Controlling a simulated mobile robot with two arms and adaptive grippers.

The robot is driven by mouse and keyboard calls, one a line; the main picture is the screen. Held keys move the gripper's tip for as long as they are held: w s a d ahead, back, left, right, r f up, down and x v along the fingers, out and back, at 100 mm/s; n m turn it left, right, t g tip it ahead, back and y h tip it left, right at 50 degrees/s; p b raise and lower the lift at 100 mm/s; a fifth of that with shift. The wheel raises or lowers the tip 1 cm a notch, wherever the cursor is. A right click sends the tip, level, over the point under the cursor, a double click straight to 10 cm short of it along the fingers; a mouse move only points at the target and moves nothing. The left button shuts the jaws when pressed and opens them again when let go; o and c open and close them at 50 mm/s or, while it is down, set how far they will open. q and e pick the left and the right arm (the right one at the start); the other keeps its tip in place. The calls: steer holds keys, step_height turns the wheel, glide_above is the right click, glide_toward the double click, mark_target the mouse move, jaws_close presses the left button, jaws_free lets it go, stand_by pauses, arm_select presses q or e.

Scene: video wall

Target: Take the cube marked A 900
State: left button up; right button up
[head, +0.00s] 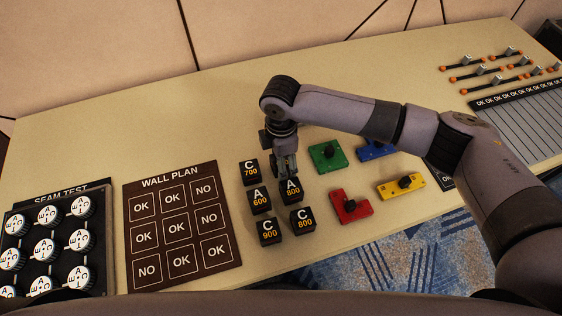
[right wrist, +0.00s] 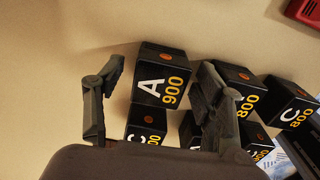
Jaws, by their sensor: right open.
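The black cube marked A 900 (right wrist: 162,76) shows in the right wrist view with a white A, yellow 900 and an orange dot. It lies between the two spread fingers of my right gripper (right wrist: 160,68), which is open and holds nothing. In the head view the right gripper (head: 286,172) points down at the back of the cube group, and I cannot make out the A 900 cube there. I cannot tell whether a finger touches the cube. My left gripper is not in view.
Close by stand cubes C 700 (head: 249,172), A 600 (head: 259,201), A 800 (head: 291,191), C 800 (head: 303,221) and C 900 (head: 269,232). Green (head: 328,156), red (head: 350,206) and yellow (head: 401,186) pieces lie right. The wall plan board (head: 180,272) lies left.

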steer(key=shift+c, duration=0.5)
steer(key=c, duration=1.2)
steer(key=shift+r, duration=0.15)
